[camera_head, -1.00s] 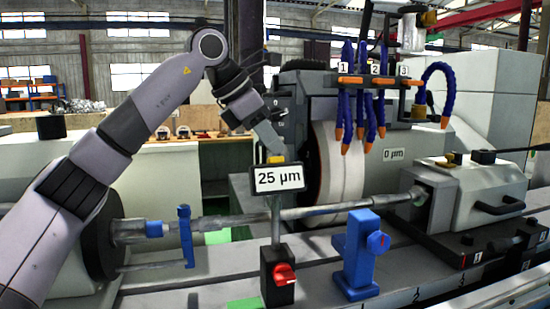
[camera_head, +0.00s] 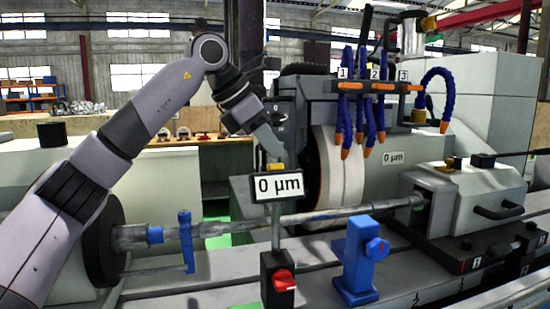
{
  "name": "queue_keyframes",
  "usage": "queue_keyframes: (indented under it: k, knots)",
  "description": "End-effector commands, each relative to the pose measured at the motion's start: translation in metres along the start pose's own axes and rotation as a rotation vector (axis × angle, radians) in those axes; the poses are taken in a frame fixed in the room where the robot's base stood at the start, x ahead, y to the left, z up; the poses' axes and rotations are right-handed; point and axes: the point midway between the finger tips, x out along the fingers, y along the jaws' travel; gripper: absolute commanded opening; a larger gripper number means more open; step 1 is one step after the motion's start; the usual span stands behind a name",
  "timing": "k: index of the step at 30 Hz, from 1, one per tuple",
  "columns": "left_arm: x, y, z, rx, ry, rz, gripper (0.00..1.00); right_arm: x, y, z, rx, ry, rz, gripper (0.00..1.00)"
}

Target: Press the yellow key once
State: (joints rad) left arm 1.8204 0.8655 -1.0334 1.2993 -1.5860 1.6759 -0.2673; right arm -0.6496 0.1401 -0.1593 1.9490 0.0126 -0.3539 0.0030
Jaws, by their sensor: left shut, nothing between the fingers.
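The yellow key (camera_head: 276,167) sits on top of a small gauge display (camera_head: 278,187) that reads "0 µm". The display stands on a thin post above a black base with a red knob (camera_head: 283,280). My left gripper (camera_head: 279,150) is shut and empty, pointing down. Its fingertips are right above the yellow key; I cannot tell whether they touch it. My right gripper is not in view.
Behind the display are the grinding wheel (camera_head: 336,165) and a long horizontal shaft (camera_head: 310,214). A blue support (camera_head: 355,262) stands to the right. Blue coolant hoses (camera_head: 347,95) hang above.

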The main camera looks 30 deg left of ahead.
Motion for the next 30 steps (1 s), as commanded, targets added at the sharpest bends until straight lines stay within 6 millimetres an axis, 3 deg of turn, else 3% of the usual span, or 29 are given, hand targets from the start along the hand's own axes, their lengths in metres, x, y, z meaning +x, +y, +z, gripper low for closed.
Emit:
queue_keyframes:
  k: [14,23,30]
  knots:
    - [-0.005,0.004,0.003,0.0,-0.001,0.001,0.0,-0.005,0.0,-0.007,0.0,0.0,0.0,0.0]
    - [-0.025,0.017,0.019,0.0,-0.002,0.001,0.0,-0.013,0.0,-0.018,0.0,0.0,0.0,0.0]
    - [-0.037,0.027,0.027,0.0,-0.002,0.001,0.0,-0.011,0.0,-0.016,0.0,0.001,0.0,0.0]
